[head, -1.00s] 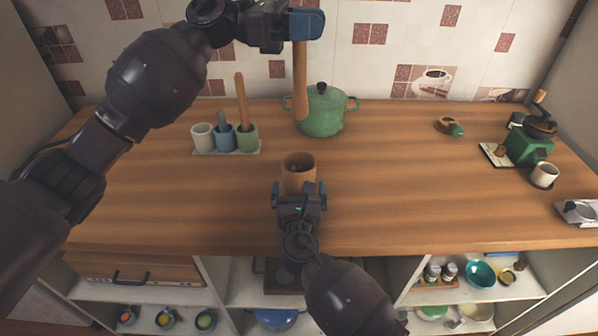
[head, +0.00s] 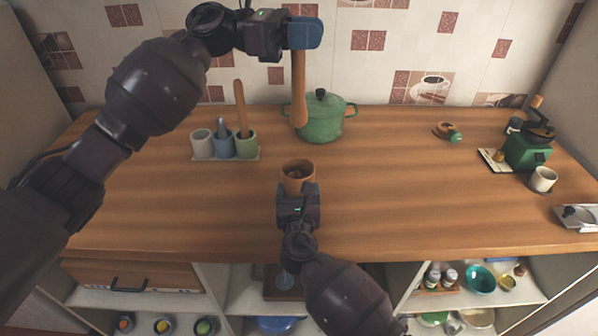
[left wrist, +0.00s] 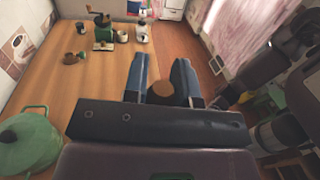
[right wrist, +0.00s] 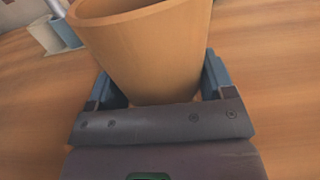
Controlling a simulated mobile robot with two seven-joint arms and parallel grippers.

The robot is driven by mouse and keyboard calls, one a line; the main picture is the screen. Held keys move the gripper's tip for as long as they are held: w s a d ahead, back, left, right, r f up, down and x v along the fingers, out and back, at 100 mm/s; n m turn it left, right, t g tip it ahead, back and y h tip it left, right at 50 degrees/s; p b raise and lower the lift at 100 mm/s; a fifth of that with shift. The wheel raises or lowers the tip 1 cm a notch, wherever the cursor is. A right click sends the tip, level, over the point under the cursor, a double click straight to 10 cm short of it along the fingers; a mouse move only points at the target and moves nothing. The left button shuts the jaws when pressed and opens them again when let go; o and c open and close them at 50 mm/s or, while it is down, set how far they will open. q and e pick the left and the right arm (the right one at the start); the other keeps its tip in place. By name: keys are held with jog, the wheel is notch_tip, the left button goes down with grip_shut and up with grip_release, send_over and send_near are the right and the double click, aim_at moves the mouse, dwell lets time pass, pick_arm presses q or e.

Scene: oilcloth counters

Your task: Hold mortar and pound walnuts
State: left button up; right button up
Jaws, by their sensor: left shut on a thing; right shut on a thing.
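A wooden mortar (head: 298,170) stands upright on the counter (head: 400,200), with brown walnuts (head: 296,173) inside. My right gripper (head: 299,186) is shut on the mortar from the near side; in the right wrist view the mortar (right wrist: 150,50) fills the space between the fingers. My left gripper (head: 305,32) is shut on the top of a wooden pestle (head: 299,90), which hangs upright with its thick end above and beyond the mortar, not in it. In the left wrist view the pestle's end (left wrist: 162,93) shows between the fingers.
A green lidded pot (head: 322,118) stands behind the pestle. A holder of cups (head: 224,143) with a wooden tool is to the left. A green grinder (head: 528,148) and a white cup (head: 543,179) are at the right. The counter's middle right is clear.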

aim_at(306, 126)
pick_arm(q)
jog(key=shift+f, duration=7.95)
jog(key=shift+f, duration=0.15)
jog(key=shift+f, duration=0.25)
jog(key=shift+f, duration=1.45)
jog(key=shift+r, duration=1.05)
jog(key=shift+w+d+r, duration=0.25)
jog(key=shift+w+r, duration=0.05)
jog(key=shift+r, duration=0.05)
